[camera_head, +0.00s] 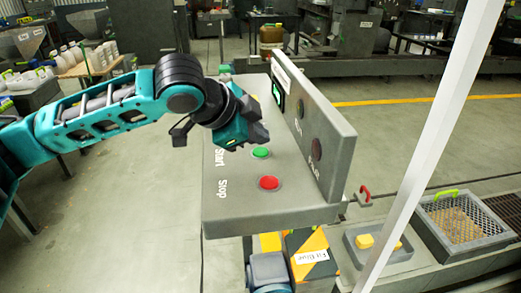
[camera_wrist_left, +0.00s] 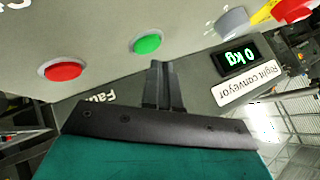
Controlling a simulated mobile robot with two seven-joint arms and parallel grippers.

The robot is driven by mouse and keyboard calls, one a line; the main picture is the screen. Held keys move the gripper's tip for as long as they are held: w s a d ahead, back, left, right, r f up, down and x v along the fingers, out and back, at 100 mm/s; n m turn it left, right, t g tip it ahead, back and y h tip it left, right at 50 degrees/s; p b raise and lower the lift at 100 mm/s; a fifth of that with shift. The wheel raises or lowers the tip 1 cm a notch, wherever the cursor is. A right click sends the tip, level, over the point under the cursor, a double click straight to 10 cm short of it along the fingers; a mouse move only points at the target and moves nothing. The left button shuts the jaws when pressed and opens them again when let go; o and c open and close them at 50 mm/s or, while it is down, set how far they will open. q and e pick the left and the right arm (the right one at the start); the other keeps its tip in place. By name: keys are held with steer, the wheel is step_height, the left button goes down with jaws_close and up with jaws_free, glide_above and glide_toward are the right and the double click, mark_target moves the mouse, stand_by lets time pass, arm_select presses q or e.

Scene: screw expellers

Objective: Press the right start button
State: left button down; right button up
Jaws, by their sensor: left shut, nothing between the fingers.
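The green start button (camera_head: 261,152) sits on the sloped top of a grey control box (camera_head: 235,200), beside the word "Start". It also shows in the left wrist view (camera_wrist_left: 148,43). The red stop button (camera_head: 268,183) is nearer, beside "Stop", and also shows in the left wrist view (camera_wrist_left: 64,70). A sign on the upright panel reads "Right conveyor" (camera_wrist_left: 248,83). My left gripper (camera_head: 258,136) is shut and empty, close to the green button; in the left wrist view its fingertips (camera_wrist_left: 158,65) point towards it. Contact cannot be made out. My right gripper is not in view.
The upright panel (camera_head: 318,135) rises right of the buttons. Its display (camera_wrist_left: 240,57) reads "0 kg". A white post (camera_head: 430,145) crosses the right side. A grey tray with yellow pieces (camera_head: 365,240) and a mesh basket (camera_head: 460,225) stand at lower right.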

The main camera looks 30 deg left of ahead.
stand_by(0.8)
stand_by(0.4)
arm_select(q)
steer(key=shift+f, duration=0.45)
